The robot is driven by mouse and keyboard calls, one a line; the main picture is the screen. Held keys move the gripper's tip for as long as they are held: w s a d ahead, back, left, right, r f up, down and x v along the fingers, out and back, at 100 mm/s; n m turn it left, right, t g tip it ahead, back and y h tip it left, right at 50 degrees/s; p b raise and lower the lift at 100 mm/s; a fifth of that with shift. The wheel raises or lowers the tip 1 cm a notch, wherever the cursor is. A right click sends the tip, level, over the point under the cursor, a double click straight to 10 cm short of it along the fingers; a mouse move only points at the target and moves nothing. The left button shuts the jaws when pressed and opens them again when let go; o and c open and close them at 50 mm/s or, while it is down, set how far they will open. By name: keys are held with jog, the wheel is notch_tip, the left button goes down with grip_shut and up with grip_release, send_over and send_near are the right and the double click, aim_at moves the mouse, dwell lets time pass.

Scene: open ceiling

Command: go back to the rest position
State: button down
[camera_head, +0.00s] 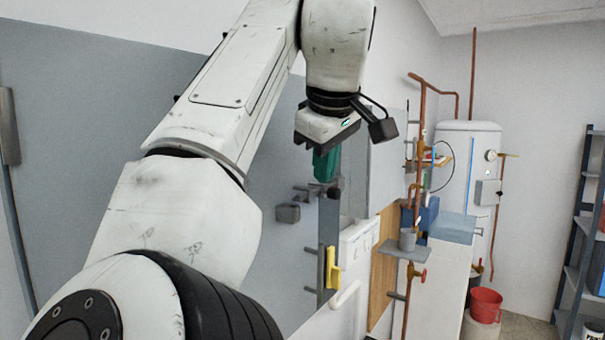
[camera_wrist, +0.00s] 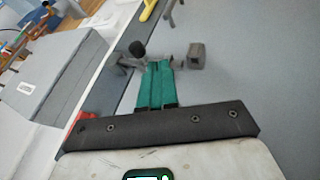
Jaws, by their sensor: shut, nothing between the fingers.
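My gripper (camera_head: 325,168) has green fingers and hangs from my raised white arm in the upper middle of the head view. The fingers point downward, in front of the grey wall panel. In the wrist view my gripper (camera_wrist: 158,82) shows its two green fingers side by side, shut and with nothing held. Just beyond the fingertips in that view are a grey block (camera_wrist: 196,57) and a dark round knob (camera_wrist: 137,49) on the panel. The images do not show how much space lies between the fingertips and these fittings.
A grey block (camera_head: 288,213) and a yellow handle (camera_head: 333,268) are on the wall fittings below my gripper. Copper pipes (camera_head: 421,160) and a white tank (camera_head: 468,180) stand to the right. A red bucket (camera_head: 486,304) and a shelf rack (camera_head: 577,240) are farther right, with some open floor between.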

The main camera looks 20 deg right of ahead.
jog(key=a+v, duration=0.1)
jog(key=v, duration=0.6)
jog(key=s+d+f+m+h, duration=0.1)
jog(key=d+f, duration=0.3)
jog(key=f, duration=1)
jog(key=s+d+f+m+g+h, duration=0.1)
jog(key=d+f, duration=0.3)
jog(key=f, duration=1.1)
jog(key=d+f+m, duration=0.2)
jog(key=d+f, duration=0.3)
jog(key=f, duration=0.9)
jog(key=shift+s+f+g+h+b, duration=0.25)
jog(key=shift+s+g+h+b, duration=0.15)
jog(key=s+d+f, duration=0.1)
jog(key=s+f, duration=0.6)
jog(key=f, duration=0.2)
jog(key=s+a+f+m+g+y, duration=0.1)
jog(key=s+a+f+y, duration=0.1)
jog(key=s+f, duration=0.5)
jog(key=s+a+f+m+g+y, duration=0.1)
jog(key=s+f, duration=0.7)
jog(key=s, duration=1.1)
jog(key=shift+a+m+g+y, duration=0.3)
jog(key=shift+a+g+y, duration=0.45)
jog(key=shift+a, duration=0.2)
